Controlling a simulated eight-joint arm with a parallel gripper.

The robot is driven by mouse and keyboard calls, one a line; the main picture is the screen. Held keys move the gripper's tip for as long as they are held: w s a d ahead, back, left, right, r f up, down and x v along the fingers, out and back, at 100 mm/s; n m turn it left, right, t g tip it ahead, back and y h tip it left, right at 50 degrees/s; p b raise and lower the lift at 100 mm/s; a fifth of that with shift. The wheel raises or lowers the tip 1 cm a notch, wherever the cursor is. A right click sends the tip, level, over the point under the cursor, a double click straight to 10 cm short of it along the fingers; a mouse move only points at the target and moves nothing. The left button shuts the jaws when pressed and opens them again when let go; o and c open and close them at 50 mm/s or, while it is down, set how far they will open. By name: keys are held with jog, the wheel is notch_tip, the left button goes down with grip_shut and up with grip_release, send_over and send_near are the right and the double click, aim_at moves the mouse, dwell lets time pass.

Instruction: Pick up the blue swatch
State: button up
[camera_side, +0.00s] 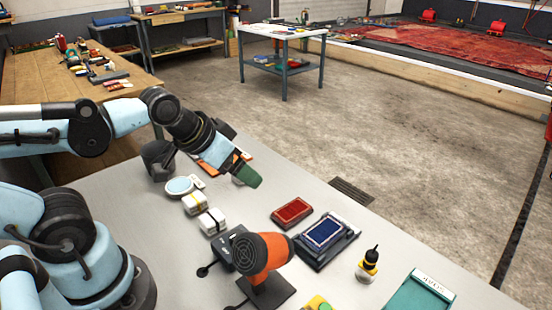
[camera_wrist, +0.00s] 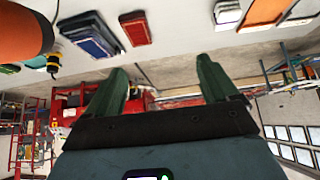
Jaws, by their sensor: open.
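The blue swatch (camera_side: 323,231) is a flat patterned rectangle lying on a dark block on the grey table in the side view. It also shows at the upper left of the wrist view (camera_wrist: 90,33). A red swatch (camera_side: 292,212) lies just beside it, and it shows in the wrist view too (camera_wrist: 136,27). My gripper (camera_side: 248,178) has green fingers and is above the table, to the left of both swatches and apart from them. In the wrist view my gripper (camera_wrist: 162,68) has its two fingers spread with nothing between them.
An orange and black device (camera_side: 262,252) stands in front of the swatches. Two white banded blocks (camera_side: 203,212) and a round dish (camera_side: 179,186) lie to the left. Bare table surrounds the red swatch's left side.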

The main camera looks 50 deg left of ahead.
jog(key=shift+w+r, duration=0.1)
jog(key=g, duration=0.7)
send_over(324, 231)
jog(key=f, duration=0.6)
jog(key=shift+w+a+f, duration=0.2)
jog(key=shift+w, duration=0.1)
jog(key=shift+s+d+f, duration=0.1)
jog(key=shift+s+f, duration=0.05)
jog(key=shift+f, duration=1.2)
jog(key=shift+s+d+f, duration=0.1)
jog(key=shift+f, duration=1.25)
jog(key=shift+c, duration=0.4)
